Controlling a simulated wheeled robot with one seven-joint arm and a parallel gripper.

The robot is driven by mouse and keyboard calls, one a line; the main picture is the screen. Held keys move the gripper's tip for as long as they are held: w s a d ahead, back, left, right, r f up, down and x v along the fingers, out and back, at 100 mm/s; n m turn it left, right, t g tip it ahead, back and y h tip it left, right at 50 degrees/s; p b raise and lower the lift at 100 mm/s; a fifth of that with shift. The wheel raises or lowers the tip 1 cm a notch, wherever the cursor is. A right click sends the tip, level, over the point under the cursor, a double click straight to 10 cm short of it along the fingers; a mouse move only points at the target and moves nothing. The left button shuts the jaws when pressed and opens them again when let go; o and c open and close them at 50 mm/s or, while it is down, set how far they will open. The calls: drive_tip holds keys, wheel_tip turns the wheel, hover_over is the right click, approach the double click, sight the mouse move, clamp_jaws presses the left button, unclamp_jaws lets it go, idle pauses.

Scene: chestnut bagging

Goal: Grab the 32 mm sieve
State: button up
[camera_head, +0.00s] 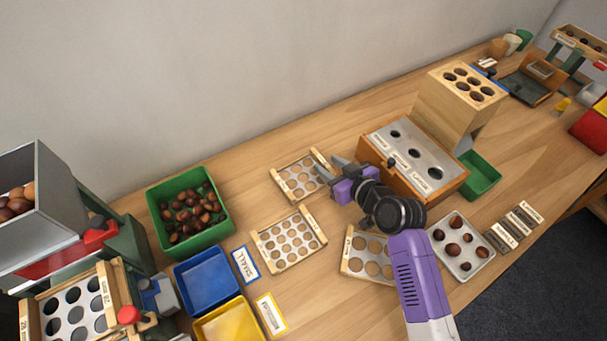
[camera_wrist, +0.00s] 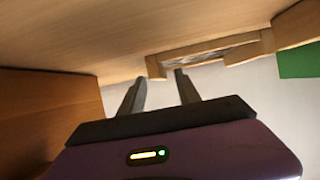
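Three wood-framed sieves lie loose on the table: the back sieve (camera_head: 284,186), the middle sieve (camera_head: 262,251) and the front right sieve (camera_head: 348,256), partly hidden by my arm and with larger holes. Their size marks are too small to read, so I cannot tell which is 32 mm. My gripper (camera_head: 329,167) is at the right side of the back sieve, fingers apart with nothing visible between them. In the wrist view my open gripper (camera_wrist: 160,80) points at a wooden-framed sieve (camera_wrist: 155,67) just ahead; contact is not clear.
A wooden box with a holed metal top (camera_head: 411,150) stands close right of my gripper. A green bin of chestnuts (camera_head: 160,205) and a blue tray (camera_head: 205,281) are left. A metal tray with chestnuts (camera_head: 480,262) is right. Bare table lies behind the back sieve.

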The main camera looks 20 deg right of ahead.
drive_tip(key=shift+x, duration=0.75)
clamp_jaws()
